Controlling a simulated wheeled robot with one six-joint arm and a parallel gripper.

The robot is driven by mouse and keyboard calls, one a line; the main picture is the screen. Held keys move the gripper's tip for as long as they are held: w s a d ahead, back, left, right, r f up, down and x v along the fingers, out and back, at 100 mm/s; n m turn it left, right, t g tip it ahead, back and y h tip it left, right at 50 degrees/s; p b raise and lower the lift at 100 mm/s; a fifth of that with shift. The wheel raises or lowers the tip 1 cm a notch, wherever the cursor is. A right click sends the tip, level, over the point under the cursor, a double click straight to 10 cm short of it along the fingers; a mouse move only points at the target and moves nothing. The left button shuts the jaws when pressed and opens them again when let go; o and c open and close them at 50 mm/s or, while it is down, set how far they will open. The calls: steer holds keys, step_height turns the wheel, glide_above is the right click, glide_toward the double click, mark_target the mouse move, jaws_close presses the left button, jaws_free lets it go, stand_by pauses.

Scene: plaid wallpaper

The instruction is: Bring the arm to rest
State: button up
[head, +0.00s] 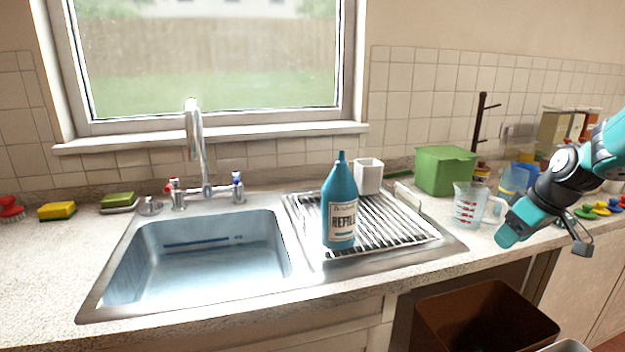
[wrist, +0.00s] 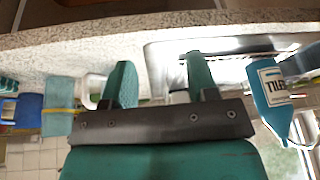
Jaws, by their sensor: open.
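My gripper (head: 506,235) is in the air at the right of the head view, in front of the counter's edge region and near the measuring jug. In the wrist view my gripper (wrist: 160,75) shows two teal fingers spread apart, with nothing between them. The arm reaches in from the right edge of the head view. From the head view the gap between the fingers cannot be made out.
A teal refill bottle (head: 341,215) stands on the drying rack (head: 400,228) beside the sink (head: 130,262). A clear measuring jug (head: 468,206) and green box (head: 444,170) stand close to my gripper. A brown bin (head: 486,312) sits below the counter.

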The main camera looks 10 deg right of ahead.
steer(key=s+a+r+n+g+y, duration=0.1)
steer(key=s+a+r, duration=0.15)
steer(key=a, duration=0.85)
steer(key=s+a+r+n+y, duration=0.15)
steer(key=a+r, duration=0.25)
steer(key=a, duration=0.7)
steer(key=s+a+r+g, duration=0.1)
steer(key=s+a, duration=0.6)
steer(key=s, duration=0.2)
steer(key=s+a+r+n+g+p, duration=0.1)
steer(key=s+a+g, duration=0.1)
steer(key=s+a, duration=0.5)
steer(key=s, duration=0.3)
steer(key=shift+a, duration=0.25)
steer(key=shift+n, duration=0.25)
